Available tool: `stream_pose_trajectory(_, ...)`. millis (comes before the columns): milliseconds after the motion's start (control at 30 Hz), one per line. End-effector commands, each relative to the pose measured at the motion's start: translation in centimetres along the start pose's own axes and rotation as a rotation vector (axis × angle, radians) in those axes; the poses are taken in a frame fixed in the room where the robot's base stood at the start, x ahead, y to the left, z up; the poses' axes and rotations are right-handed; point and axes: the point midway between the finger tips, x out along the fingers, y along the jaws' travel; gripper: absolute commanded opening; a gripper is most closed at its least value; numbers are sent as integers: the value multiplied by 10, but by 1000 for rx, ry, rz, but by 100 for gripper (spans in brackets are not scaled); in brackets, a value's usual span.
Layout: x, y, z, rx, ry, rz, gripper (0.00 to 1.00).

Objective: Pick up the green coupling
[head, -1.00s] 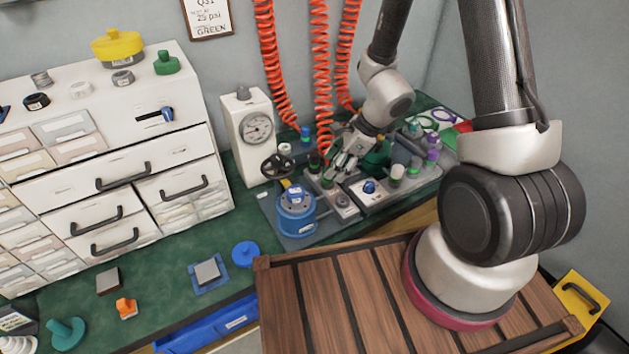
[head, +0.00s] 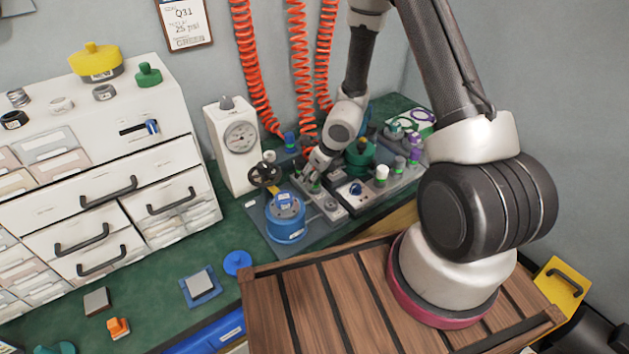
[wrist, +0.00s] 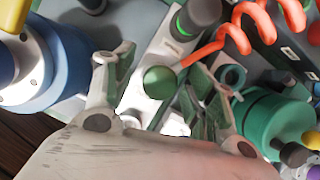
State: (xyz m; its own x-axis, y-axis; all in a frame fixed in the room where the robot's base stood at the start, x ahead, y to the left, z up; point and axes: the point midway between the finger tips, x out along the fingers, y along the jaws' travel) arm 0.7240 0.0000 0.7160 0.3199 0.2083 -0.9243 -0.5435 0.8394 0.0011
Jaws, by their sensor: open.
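The green coupling (wrist: 160,82) shows in the wrist view as a round green end with the orange coiled hose running up to it. It lies between the two spread fingers of my gripper (wrist: 163,78), with a visible gap on each side. I cannot tell how far it is below the fingertips. In the head view my gripper (head: 311,172) points down at the bench fixture, behind the blue pot; its fingers are small there and the coupling is mostly hidden.
A blue pot (head: 286,220) stands left of the gripper and a green round housing (wrist: 272,120) right of it. A grey post with a green ring (wrist: 198,16) stands close by. A gauge (head: 234,145) and orange hoses (head: 301,70) are behind.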

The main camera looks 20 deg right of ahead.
Motion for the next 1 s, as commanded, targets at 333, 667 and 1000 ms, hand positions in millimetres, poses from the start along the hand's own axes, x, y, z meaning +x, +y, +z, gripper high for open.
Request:
stream_pose_trajectory(333, 4, 0, 0, -2, -1, -1, 43)
stream_pose_trajectory(667, 4, 0, 0, -2, -1, -1, 5)
stream_pose_trajectory(1000, -4, 0, 4, -3, -3, 1, 5)
